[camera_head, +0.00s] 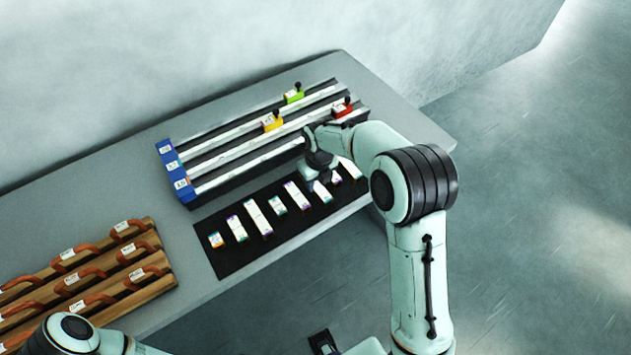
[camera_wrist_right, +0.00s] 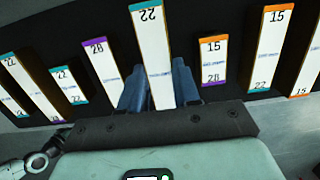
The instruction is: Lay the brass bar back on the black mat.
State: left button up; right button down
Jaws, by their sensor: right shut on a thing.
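The black mat (camera_head: 228,264) lies along the table's front edge with a row of white-faced labelled bars on it. My right gripper (camera_head: 319,178) is low over the right part of the mat. In the right wrist view its two fingers (camera_wrist_right: 159,92) are shut on a long bar (camera_wrist_right: 150,45) with a white face, a teal end and the number 22. I take this as the brass bar; little of its metal shows. Whether it touches the mat I cannot tell. The gripper hides much of it in the head view. My left gripper is not seen; part of my left arm shows at bottom left.
Neighbouring bars stand close on both sides, one with a purple end (camera_wrist_right: 110,75) and a short one marked 15 (camera_wrist_right: 212,62). Behind the mat is a grooved rack (camera_head: 235,160) with green, yellow and red sliders. A wooden rack with brown handles (camera_head: 70,285) is at left.

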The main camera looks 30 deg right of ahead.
aim_at(319, 187)
jog(key=shift+f, duration=0.2)
jog(key=shift+f, duration=0.2)
jog(key=c, duration=0.8)
grip_release()
jog(key=shift+r, duration=0.1)
notch_tip(319, 187, up, 12)
jog(key=s+p, duration=0.1)
jog(key=shift+s+p, duration=0.25)
jog(key=shift+p, duration=0.05)
